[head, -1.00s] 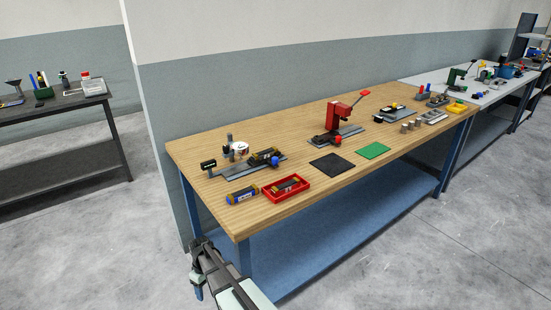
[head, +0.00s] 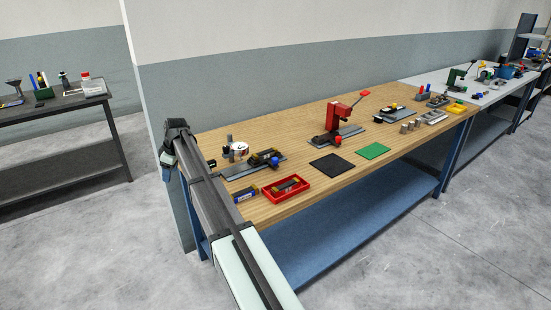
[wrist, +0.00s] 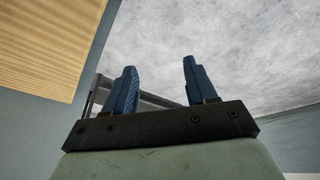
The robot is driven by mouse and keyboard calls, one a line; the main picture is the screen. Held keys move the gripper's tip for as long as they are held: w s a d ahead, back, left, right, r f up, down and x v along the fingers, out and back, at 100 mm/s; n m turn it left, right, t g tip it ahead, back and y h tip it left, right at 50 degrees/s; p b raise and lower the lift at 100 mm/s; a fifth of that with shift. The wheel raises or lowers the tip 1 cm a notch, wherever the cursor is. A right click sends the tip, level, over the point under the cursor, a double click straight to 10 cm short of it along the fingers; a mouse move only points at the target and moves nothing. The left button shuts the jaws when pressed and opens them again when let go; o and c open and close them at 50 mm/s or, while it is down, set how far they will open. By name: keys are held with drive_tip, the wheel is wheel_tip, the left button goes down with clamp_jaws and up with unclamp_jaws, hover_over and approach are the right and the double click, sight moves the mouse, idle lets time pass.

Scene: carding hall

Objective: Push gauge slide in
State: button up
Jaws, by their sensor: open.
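What looks like the gauge is a fixture on a grey base plate (head: 238,172) at the left end of the wooden bench. It carries a black block with a blue knob (head: 275,161). A small black end piece (head: 212,163) shows at its left, partly hidden by my arm. I cannot tell how far in the slide sits. My gripper (wrist: 159,68) is open and empty in the wrist view, its two blue fingers apart. In the head view its end (head: 176,125) is at the bench's left end, left of the fixture and apart from it; the fingers are not clear there.
The wooden bench (head: 300,120) also holds a red tray (head: 304,190), a blue-ended cylinder (head: 245,195), a white roll (head: 241,148), a red press (head: 337,117), a black mat (head: 332,164) and a green mat (head: 373,151). My arm crosses the bench's near left corner.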

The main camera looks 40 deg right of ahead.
drive_tip(key=w+d+r+n+t, duration=0.1)
drive_tip(key=w+d+r, duration=0.1)
drive_tip(key=r, duration=0.5)
drive_tip(key=w+d+r, duration=0.2)
drive_tip(key=r, duration=0.5)
drive_tip(key=s+d+r, duration=0.1)
drive_tip(key=d+r, duration=0.3)
drive_tip(key=d, duration=0.2)
drive_tip(key=m+g+h, duration=0.2)
drive_tip(key=m+g, duration=0.3)
drive_tip(key=m, duration=0.3)
hover_over(275, 159)
wheel_tip(275, 159, down, 7)
drive_tip(key=f, duration=1.2)
drive_tip(key=shift+w+d+f, duration=0.1)
drive_tip(key=shift+d+f, duration=0.1)
drive_tip(key=shift+f, duration=0.2)
drive_tip(key=shift+c, duration=0.2)
clamp_jaws()
